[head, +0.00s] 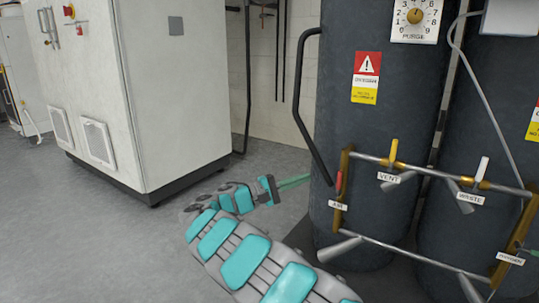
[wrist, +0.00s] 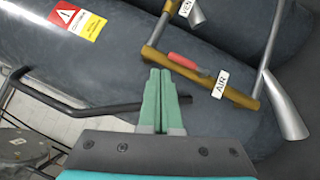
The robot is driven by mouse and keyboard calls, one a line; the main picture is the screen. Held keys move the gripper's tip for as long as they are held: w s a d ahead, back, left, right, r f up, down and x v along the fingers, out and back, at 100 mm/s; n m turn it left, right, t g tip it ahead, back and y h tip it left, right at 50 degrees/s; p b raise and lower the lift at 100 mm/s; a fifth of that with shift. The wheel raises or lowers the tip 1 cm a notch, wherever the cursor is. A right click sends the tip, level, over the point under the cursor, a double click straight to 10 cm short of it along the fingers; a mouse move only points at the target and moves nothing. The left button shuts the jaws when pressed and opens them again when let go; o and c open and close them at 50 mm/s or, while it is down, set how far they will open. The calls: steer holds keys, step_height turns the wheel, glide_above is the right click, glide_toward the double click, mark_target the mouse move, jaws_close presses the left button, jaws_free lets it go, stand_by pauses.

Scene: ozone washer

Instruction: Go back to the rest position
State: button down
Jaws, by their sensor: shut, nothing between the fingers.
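My gripper (head: 292,182) shows at the end of my grey and teal arm, low in the middle of the head view, left of the dark tank (head: 365,120). In the wrist view its green fingers (wrist: 158,98) are together with nothing between them. They appear in front of the dark tank and beside a bent black pipe. The red AIR handle (wrist: 183,61) lies just right of the fingertips in the wrist view. It also shows on the brass piece at the tank's left side in the head view (head: 339,181). I cannot tell whether the fingers touch anything.
Valves labelled VENT (head: 388,178) and WASTE (head: 470,199) sit on the pipe frame before the tanks. A bent black pipe (head: 303,105) juts left from the tank. A white cabinet (head: 180,80) stands at the left. Grey floor (head: 80,230) lies open in front of it.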

steer(key=s+d+r+m+g+y+p, duration=0.25)
steer(key=s+d+r+g, duration=0.35)
steer(key=s+d, duration=0.55)
steer(key=s+d+r+m+g+y+p, duration=0.1)
steer(key=s+d+m+y, duration=0.1)
steer(key=s+d, duration=0.4)
steer(key=s+d+r+m+g+y+p, duration=0.1)
steer(key=s+d+m+g+y+p, duration=0.15)
steer(key=s, duration=0.65)
steer(key=s+a+f+y+p, duration=0.1)
steer(key=s+a+f+y, duration=0.15)
steer(key=s, duration=0.45)
steer(key=s+a+f+y+p, duration=0.1)
steer(key=s+f+y, duration=0.25)
steer(key=s, duration=0.35)
steer(key=s+a+f+t+y+p, duration=0.2)
steer(key=s+a+y, duration=0.4)
steer(key=s+a, duration=0.5)
steer(key=a+f, duration=0.1)
steer(key=a, duration=0.2)
steer(key=shift+s+f+p, duration=0.15)
steer(key=shift+s+p, duration=0.1)
steer(key=shift+p, duration=0.1)
steer(key=c, duration=1.6)
jaws_free()
